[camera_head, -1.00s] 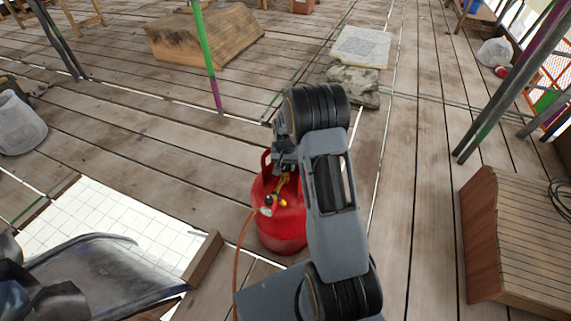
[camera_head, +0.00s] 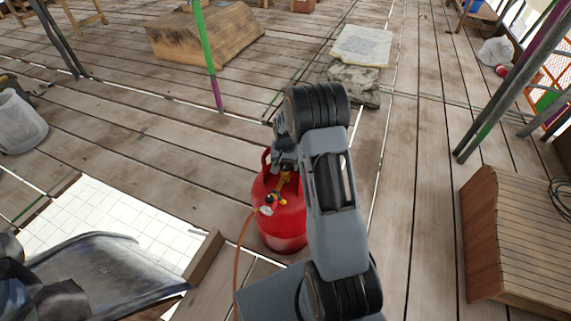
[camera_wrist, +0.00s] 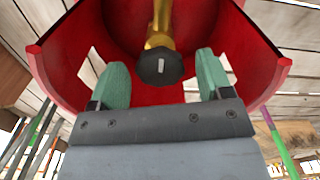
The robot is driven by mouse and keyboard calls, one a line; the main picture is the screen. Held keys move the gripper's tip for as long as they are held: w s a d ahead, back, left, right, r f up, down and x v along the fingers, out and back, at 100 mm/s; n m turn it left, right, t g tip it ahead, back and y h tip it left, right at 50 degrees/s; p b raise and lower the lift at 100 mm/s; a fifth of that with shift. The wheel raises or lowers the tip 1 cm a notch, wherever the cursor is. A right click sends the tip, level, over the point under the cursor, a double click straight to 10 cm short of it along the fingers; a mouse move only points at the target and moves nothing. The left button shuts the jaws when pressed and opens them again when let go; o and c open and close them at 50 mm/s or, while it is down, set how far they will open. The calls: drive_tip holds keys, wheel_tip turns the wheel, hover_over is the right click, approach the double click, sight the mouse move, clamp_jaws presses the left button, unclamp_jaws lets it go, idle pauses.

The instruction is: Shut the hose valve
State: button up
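A red gas cylinder (camera_head: 280,226) stands on the planks in the head view, partly hidden by my arm. Brass fittings with a gauge (camera_head: 266,210) and yellow and black parts sit near its top. An orange hose (camera_head: 239,250) runs down from them. In the wrist view, a dark faceted knob (camera_wrist: 160,66) with a white mark ends a brass stem (camera_wrist: 161,22) inside the red collar (camera_wrist: 75,48). My gripper (camera_wrist: 163,72) is open, its two green fingers on either side of the knob with gaps visible. In the head view my gripper (camera_head: 285,158) is at the cylinder's top.
A wooden box (camera_head: 480,235) stands to the right. A green and purple pole (camera_head: 208,62) rises behind the cylinder. A white tiled area (camera_head: 100,225) and a wooden block (camera_head: 203,258) lie left. Stacked slabs (camera_head: 355,85) lie beyond my arm. Planks between are mostly clear.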

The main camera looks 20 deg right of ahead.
sight(285, 166)
wheel_tip(285, 166, up, 14)
drive_tip(key=p, duration=0.3)
drive_tip(key=shift+f, duration=0.15)
idle(0.4)
idle(0.4)
drive_tip(key=s+a+r+n+t+p, duration=0.1)
drive_tip(key=s+a+r+n+p, duration=0.1)
drive_tip(key=s+r+p, duration=0.4)
drive_tip(key=s+a+r+n+t+p, duration=0.1)
drive_tip(key=s+a+r+p, duration=0.4)
drive_tip(key=r, duration=1)
drive_tip(key=s+a+r+n+t+p, duration=0.1)
drive_tip(key=s+a+r+n+p, duration=0.2)
drive_tip(key=s+r+p, duration=0.6)
wheel_tip(285, 166, up, 2)
drive_tip(key=shift+s+a+r+n+t, duration=0.1)
drive_tip(key=shift+s+a+n+t, duration=0.2)
drive_tip(key=shift+s, duration=0.75)
drive_tip(key=shift+a+r, duration=0.1)
